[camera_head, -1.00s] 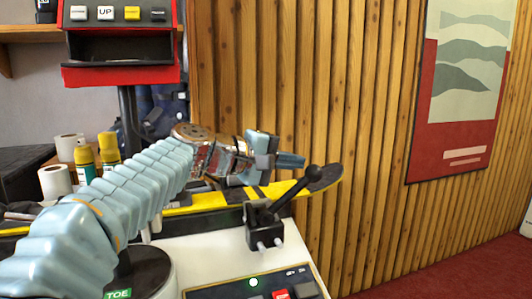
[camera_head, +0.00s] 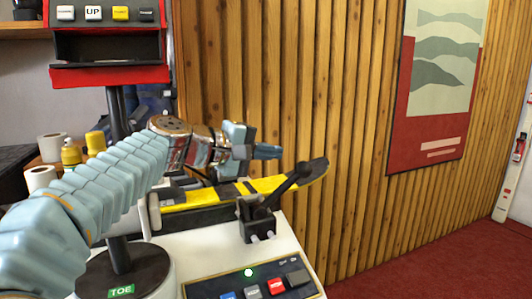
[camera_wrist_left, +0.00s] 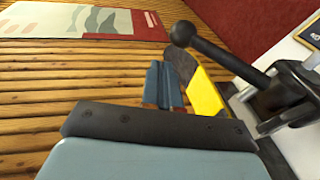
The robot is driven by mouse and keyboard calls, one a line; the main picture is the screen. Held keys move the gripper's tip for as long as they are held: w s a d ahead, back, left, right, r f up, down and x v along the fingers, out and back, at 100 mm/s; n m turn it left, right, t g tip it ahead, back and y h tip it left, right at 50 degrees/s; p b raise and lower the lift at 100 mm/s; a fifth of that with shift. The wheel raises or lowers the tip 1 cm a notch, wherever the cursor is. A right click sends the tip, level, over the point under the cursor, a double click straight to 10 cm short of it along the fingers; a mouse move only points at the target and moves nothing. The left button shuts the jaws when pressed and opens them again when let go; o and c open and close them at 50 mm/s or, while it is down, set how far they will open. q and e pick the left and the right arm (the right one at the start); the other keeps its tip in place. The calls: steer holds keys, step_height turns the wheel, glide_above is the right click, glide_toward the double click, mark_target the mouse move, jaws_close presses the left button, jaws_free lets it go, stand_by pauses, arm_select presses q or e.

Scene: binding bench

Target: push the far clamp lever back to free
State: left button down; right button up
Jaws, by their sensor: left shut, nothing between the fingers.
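A black clamp lever (camera_head: 281,190) with a ball knob rises from a black clamp block (camera_head: 256,221) on the white bench top. It tilts up and to the right, over a black and yellow ski (camera_head: 222,199). It is the only clamp lever in view. In the left wrist view the lever (camera_wrist_left: 226,60) slants across the upper right, its knob at the upper left end. My left gripper (camera_head: 266,152) is shut and empty, above the ski and left of the knob in the head view. Its blue fingers (camera_wrist_left: 163,86) appear apart from the knob. My right gripper is not in view.
A control panel (camera_head: 208,289) with several buttons lies in front of the clamp. A black post stands on a round base marked TOE (camera_head: 121,291) at the left. A slatted wooden wall (camera_head: 330,110) closes off the back. Rolls and yellow bottles (camera_head: 71,152) stand at the far left.

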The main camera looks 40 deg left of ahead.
arm_select(q)
steer(key=s+a+r, duration=0.2)
steer(key=s+r, duration=0.3)
steer(key=s, duration=0.3)
steer(key=shift+a, duration=0.2)
steer(key=shift+r, duration=0.1)
